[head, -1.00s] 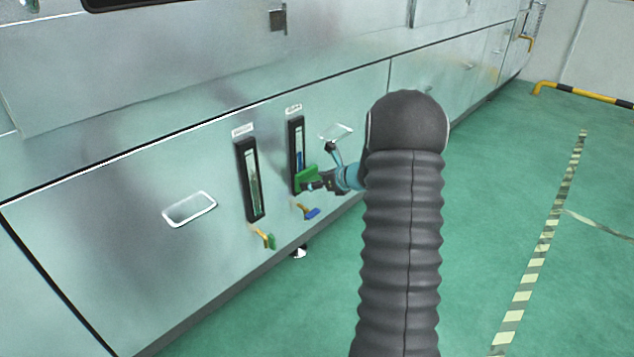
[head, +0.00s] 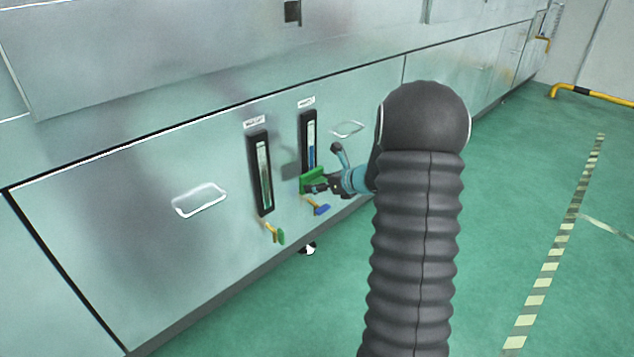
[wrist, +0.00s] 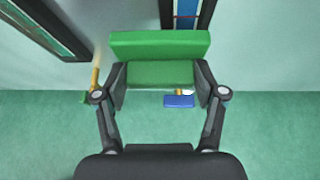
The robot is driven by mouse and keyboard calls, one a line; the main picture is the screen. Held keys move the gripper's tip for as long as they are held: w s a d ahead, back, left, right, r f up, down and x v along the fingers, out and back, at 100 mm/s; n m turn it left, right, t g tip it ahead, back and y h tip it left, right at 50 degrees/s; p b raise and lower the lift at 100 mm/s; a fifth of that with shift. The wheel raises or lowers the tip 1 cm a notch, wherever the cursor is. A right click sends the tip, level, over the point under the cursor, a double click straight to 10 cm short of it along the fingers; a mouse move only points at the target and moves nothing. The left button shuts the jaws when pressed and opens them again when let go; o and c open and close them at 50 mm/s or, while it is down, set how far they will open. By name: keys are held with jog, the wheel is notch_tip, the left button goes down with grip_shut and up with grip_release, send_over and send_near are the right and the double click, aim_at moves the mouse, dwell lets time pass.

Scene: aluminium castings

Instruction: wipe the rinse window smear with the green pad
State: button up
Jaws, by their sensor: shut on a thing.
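My gripper (head: 318,187) is shut on the green pad (head: 312,179). In the wrist view the pad (wrist: 160,72) sits between both fingers, its broad face across the top. The pad is in front of the lower end of the right-hand sight window (head: 309,140), a black-framed upright strip with blue inside. The pad hides the bottom of this window; whether they touch I cannot tell. A second sight window (head: 263,172), with green inside, stands to its left. Labels above both are too small to read surely. I cannot make out a smear clearly.
A yellow tap with a green handle (head: 280,236) sticks out below the left window, and one with a blue handle (head: 321,209) below the right. Recessed handles (head: 199,200) mark the metal panel. The green floor at right is open.

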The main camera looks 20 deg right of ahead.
jog(key=shift+s+d, duration=0.35)
jog(key=shift+s, duration=0.3)
jog(key=shift+s+d, duration=0.3)
jog(key=shift+s, duration=0.4)
jog(key=shift+s+d, duration=0.35)
jog(key=shift+s, duration=0.3)
jog(key=shift+s+d+b, duration=0.2)
jog(key=shift+s+d, duration=0.05)
jog(key=shift+s, duration=0.45)
jog(key=shift+s+d+b, duration=0.15)
jog(key=shift+s+d, duration=0.1)
jog(key=shift+s, duration=0.45)
